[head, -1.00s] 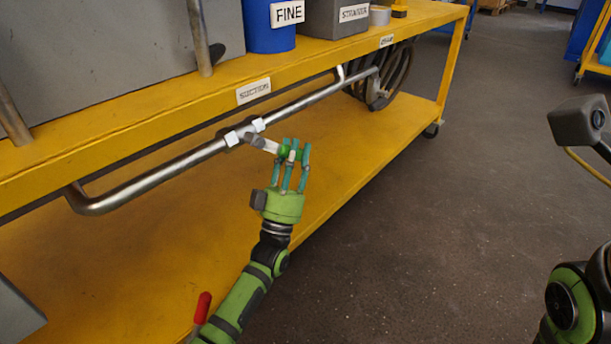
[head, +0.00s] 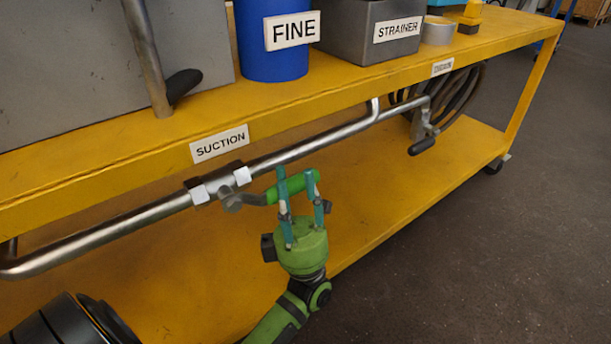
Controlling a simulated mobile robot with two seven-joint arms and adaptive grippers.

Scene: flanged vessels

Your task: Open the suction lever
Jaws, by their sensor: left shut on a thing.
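The suction lever (head: 258,198) has a grey stem and a green handle. It joins the valve (head: 217,184), which has white fittings, on the metal pipe under the yellow shelf edge. The white SUCTION label (head: 219,143) is just above. The lever points right and slightly up, close to the pipe's direction but still at a small angle to it. My left gripper (head: 299,180) has its teal fingers shut on the green handle, near its free end. The fingers hide part of the handle. My right gripper is not in view.
The yellow cart's lower shelf (head: 400,195) is bare around the gripper. A second black-handled lever (head: 422,146) and coiled hoses (head: 463,100) are at the right end. A blue FINE container (head: 272,55) and a grey STRAINER box (head: 352,30) stand on top.

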